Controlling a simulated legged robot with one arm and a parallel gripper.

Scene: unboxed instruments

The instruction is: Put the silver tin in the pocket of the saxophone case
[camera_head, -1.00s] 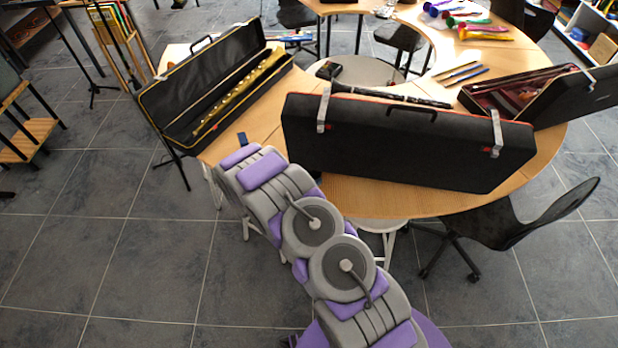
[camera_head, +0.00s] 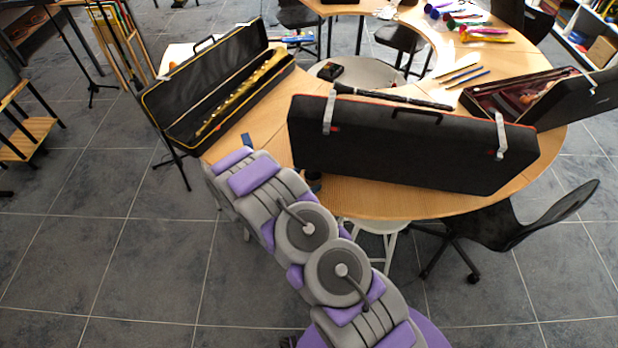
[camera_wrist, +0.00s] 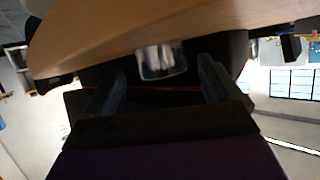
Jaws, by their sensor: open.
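A shiny silver tin (camera_wrist: 160,60) shows in the wrist view, at the edge of the wooden surface, between and beyond my fingers. My gripper (camera_wrist: 162,72) is open, with one dark finger on each side of the tin's outline; I cannot tell whether either touches it. The open saxophone case (camera_head: 188,88), black with yellow trim, lies at the left of the table in the head view and holds a gold saxophone (camera_head: 240,92). Its pocket cannot be made out.
A clarinet (camera_head: 392,97) lies behind. An open violin case (camera_head: 520,95) is at right. A black chair (camera_head: 510,225) stands in front.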

